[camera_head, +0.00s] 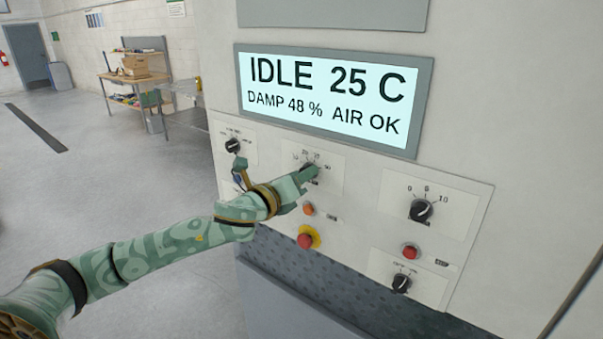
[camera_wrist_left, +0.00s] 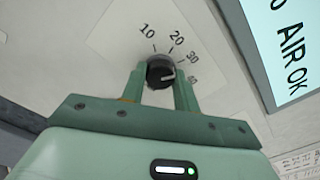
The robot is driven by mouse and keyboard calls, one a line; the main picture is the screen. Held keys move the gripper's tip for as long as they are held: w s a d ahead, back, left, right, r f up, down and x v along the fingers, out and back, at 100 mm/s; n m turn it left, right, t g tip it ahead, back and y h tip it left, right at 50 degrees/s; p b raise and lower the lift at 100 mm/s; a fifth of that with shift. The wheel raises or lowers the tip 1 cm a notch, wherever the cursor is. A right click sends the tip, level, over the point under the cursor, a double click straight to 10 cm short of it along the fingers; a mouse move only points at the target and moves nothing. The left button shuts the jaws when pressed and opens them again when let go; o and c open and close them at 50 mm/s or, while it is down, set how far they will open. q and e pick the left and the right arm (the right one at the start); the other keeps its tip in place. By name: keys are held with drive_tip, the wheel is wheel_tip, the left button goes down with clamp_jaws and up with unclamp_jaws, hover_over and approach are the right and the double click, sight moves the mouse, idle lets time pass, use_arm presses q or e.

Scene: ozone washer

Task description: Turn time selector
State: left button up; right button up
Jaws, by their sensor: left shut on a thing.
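The time selector is a black round knob (camera_wrist_left: 160,70) on a white plate marked 10, 20, 30 and a last number partly covered by a finger. Its white pointer line points right, towards that last number. My left gripper (camera_wrist_left: 160,88) has one finger on each side of the knob and is shut on it. In the head view my left gripper (camera_head: 311,173) covers most of the knob, and part of the dial plate (camera_head: 330,163) shows around it. My right gripper is not in view.
A display (camera_head: 325,97) above reads IDLE 25 C, DAMP 48 %, AIR OK. Another knob (camera_head: 233,145) is at the left, a larger knob (camera_head: 421,210) at the right. A red button on yellow (camera_head: 307,238), an orange button (camera_head: 308,209) and a red button (camera_head: 410,251) sit lower.

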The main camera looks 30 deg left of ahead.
use_arm(q)
drive_tip(key=shift+n, duration=0.7)
drive_tip(key=o, duration=1)
drive_tip(key=shift+c, duration=0.2)
drive_tip(key=shift+s, duration=0.15)
drive_tip(key=s+a+b, duration=0.1)
drive_tip(key=s, duration=1.5)
drive_tip(key=shift+a+b, duration=0.25)
drive_tip(key=shift+b, duration=0.15)
